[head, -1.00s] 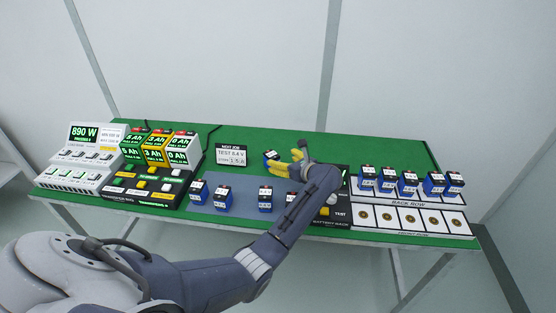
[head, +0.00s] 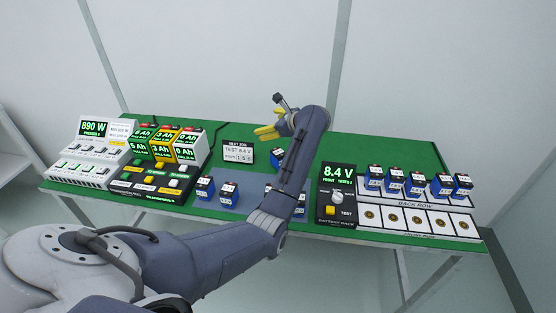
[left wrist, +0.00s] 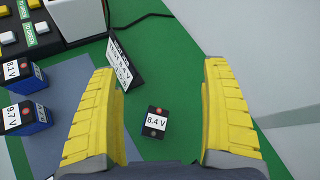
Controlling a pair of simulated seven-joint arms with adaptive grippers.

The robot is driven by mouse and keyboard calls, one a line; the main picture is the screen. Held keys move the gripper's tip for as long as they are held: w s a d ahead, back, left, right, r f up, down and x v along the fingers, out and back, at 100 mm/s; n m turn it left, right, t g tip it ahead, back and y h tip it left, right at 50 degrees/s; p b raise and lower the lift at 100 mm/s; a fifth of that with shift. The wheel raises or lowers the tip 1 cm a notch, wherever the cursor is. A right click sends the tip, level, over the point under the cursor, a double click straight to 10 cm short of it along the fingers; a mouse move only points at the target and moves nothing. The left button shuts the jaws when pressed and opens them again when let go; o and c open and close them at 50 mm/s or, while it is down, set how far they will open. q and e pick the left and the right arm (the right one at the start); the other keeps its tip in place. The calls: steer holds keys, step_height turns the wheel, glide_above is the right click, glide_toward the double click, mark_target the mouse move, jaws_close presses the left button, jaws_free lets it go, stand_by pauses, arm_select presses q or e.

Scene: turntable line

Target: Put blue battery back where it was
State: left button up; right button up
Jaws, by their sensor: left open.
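My left gripper (head: 268,132) is open, with its yellow fingers above the back of the green table. The left wrist view shows a battery marked 8.4 V (left wrist: 156,121) between the spread fingers (left wrist: 160,115), below them and apart from both. In the head view this blue battery (head: 277,156) stands on the green top behind the grey-blue mat (head: 238,203), partly hidden by my arm. More blue batteries stand on the mat, including a pair at its left (head: 205,188). My right gripper is not in view.
A job card (head: 238,154) stands left of the 8.4 V battery. The tester (head: 337,196) reads 8.4 V. Several batteries fill the back row (head: 396,181) at right; the front-row pads (head: 412,221) are bare. Chargers and a power supply (head: 93,150) stand left.

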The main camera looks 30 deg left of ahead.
arm_select(q)
steer(key=s+a+r+n+g+h, duration=0.1)
steer(key=s+a+n+h, duration=0.1)
steer(key=a+n+h, duration=0.25)
steer(key=n+t+h, duration=0.2)
steer(key=n+h, duration=0.6)
steer(key=h, duration=0.1)
glide_toward(281, 157)
steer(key=w+a+r, duration=0.1)
steer(key=a+r, duration=0.2)
steer(key=shift+x, duration=8.45)
steer(key=shift+s, duration=0.15)
steer(key=c, duration=1.4)
steer(key=shift+c, duration=1.1)
